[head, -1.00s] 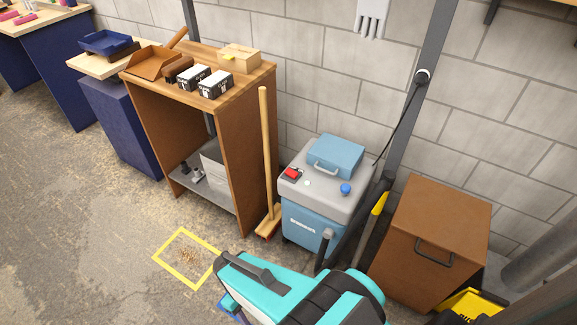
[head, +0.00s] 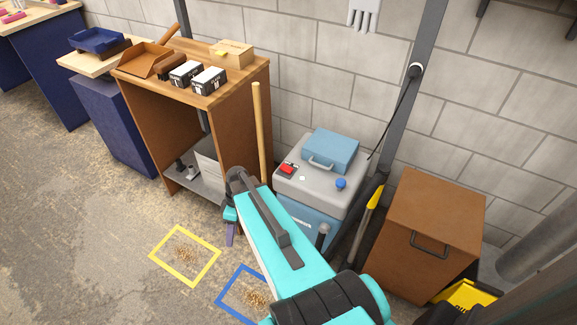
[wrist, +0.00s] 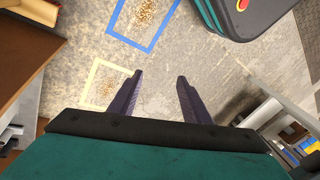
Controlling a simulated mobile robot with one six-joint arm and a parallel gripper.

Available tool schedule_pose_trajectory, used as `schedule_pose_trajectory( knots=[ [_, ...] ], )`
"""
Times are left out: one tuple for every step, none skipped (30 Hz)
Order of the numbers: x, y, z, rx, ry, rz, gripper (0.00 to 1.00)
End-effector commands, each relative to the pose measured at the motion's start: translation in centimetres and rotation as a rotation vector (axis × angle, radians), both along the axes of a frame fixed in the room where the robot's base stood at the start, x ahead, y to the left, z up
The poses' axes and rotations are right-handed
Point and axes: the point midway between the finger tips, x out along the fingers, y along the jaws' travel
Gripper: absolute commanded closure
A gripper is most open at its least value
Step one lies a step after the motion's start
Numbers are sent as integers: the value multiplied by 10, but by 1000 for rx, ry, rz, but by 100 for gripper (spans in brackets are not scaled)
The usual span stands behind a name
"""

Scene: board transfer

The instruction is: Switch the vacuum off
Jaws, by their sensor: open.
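The vacuum (head: 283,190) is a grey-topped box with a blue lower body, against the wall in the head view. A red switch (head: 287,169) sits on a dark plate at the left of its top. A blue knob (head: 341,183) and a blue case with a handle (head: 331,150) are also on top. My arm covers part of its front. My gripper (head: 231,232) is left of the vacuum and lower than its top, apart from the switch. In the wrist view its two fingers (wrist: 160,78) are spread and empty above the floor. The switch is not in the wrist view.
A wooden broom (head: 259,135) leans between the vacuum and a wooden shelf unit (head: 235,140). A brown cabinet (head: 432,235) stands at the right. Yellow (head: 164,233) and blue (head: 222,296) floor frames hold crumbs. The floor at left is clear.

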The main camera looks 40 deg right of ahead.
Motion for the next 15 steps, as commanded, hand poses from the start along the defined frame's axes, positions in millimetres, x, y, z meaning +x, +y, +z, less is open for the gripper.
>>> schedule_pose_trajectory(
  knots=[
    [11,-18,12,1,-30,-17,56],
    [15,-27,18,2,-46,-25,56],
    [21,-41,27,0,-68,-35,56],
    [25,-50,33,-1,-83,-44,56],
    [29,-60,40,-3,-97,-55,56],
    [33,-74,49,-5,-117,-67,56],
    [37,-84,56,-7,-132,-79,56],
    [39,-94,63,-9,-146,-91,56],
    [42,-108,72,-13,-162,-108,56],
    [44,-119,79,-17,-175,-122,56],
    [45,-129,86,-21,-187,-135,56],
    [47,-144,95,-28,-203,-156,56],
    [47,-154,102,-32,-214,-171,56],
    [48,-165,109,-38,-226,-188,56],
    [47,-179,118,-45,-240,-210,56]
  ],
)
